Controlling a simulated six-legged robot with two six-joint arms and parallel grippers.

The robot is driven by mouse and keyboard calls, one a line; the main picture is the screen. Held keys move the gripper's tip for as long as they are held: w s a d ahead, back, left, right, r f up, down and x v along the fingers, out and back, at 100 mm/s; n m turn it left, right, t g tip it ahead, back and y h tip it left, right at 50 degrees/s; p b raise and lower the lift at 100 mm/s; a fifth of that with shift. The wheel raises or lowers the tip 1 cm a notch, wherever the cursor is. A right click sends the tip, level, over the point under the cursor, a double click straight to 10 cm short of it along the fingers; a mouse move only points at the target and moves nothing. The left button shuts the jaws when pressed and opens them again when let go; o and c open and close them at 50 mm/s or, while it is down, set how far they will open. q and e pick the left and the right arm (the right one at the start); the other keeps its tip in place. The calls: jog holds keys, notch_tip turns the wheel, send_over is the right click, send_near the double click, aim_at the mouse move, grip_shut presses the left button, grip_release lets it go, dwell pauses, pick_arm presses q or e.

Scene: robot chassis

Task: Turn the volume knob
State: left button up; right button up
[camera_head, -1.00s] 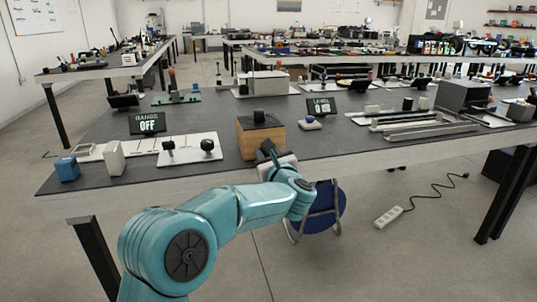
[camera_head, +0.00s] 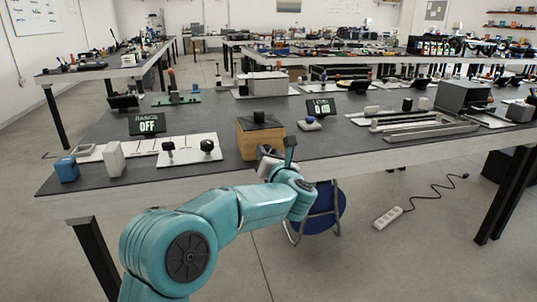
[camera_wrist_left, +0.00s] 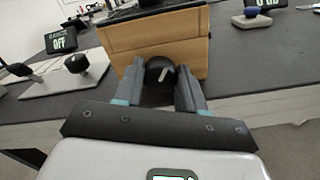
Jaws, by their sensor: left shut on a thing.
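The volume knob (camera_wrist_left: 153,70) is round and black with a white pointer line, on the front face of a wooden box (camera_wrist_left: 190,45). In the wrist view the line slants up to the right. My left gripper (camera_wrist_left: 160,82) has one finger on each side of the knob and is shut on it. In the head view the wooden box (camera_head: 250,147) stands at the table's front edge, and my left gripper (camera_head: 277,156) is at its front right, hiding the knob. My right gripper is not in view.
A display reading LEVEL (camera_head: 321,108) stands behind the box to the right; its value looks like 0. A RANGE display reading OFF (camera_head: 147,124) and a white plate with black knobs (camera_head: 187,153) are at left. A blue chair (camera_head: 320,207) is below the table edge.

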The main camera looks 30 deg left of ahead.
pick_arm(q)
jog(key=shift+f+m+p, duration=0.1)
jog(key=shift+m+p, duration=3.35)
jog(key=shift+m, duration=4.15)
jog(key=o, duration=1.1)
jog(key=shift+d, duration=0.1)
jog(key=shift+c, duration=0.2)
jog(key=shift+f, duration=0.15)
